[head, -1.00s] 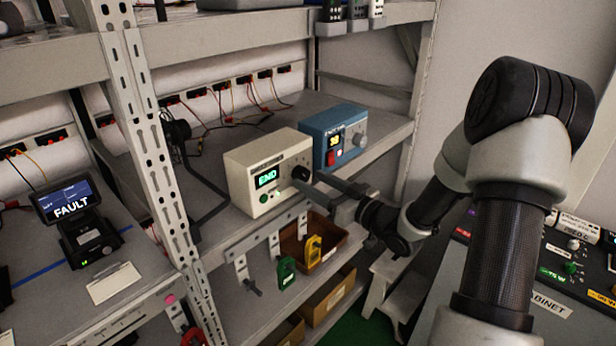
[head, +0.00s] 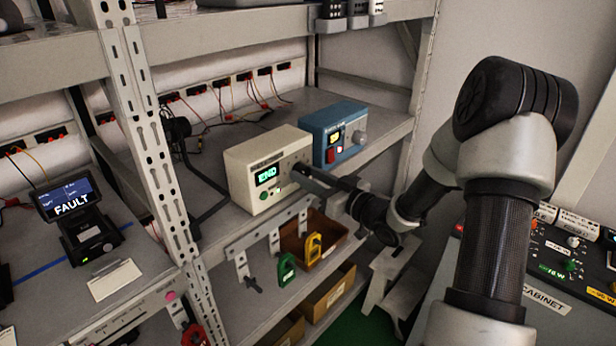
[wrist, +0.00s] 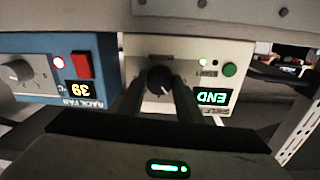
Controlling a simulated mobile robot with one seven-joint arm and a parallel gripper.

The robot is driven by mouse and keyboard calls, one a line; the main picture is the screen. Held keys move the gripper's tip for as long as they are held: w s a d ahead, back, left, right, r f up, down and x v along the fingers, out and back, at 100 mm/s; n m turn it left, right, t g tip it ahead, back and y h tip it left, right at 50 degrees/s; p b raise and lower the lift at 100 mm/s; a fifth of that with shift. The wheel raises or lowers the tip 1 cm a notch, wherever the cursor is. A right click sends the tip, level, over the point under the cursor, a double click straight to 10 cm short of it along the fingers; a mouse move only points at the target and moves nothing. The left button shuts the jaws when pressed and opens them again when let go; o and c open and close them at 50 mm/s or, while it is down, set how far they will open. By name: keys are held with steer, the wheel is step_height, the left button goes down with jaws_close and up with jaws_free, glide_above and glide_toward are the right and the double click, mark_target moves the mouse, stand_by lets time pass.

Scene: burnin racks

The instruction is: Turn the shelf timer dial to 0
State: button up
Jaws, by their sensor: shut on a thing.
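The shelf timer is a cream box (head: 248,186) on the middle shelf, with a lit green display reading END and a green button. It appears upside down in the wrist view (wrist: 222,52). Its black round dial (wrist: 158,78) has a pale pointer mark; which number it points at is too small to read. My gripper (head: 303,178) is at the timer's front face, with its fingers hiding most of the dial in the head view. In the wrist view my gripper (wrist: 160,90) has one finger on each side of the dial, shut on it.
A blue rack fan box (head: 345,146) with a red switch and grey knob stands close to the right of the timer. Green (head: 286,270) and yellow (head: 313,248) tags hang below the shelf edge. A rack upright (head: 150,140) stands to the left.

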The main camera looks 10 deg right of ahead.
steer(key=shift+f+b, duration=0.2)
steer(key=shift+b, duration=0.1)
steer(key=n+b, duration=0.8)
steer(key=b, duration=0.4)
steer(key=shift+r, duration=0.1)
steer(key=o, duration=1)
steer(key=shift+o, duration=0.2)
steer(key=v, duration=1.7)
steer(key=shift+d, duration=0.25)
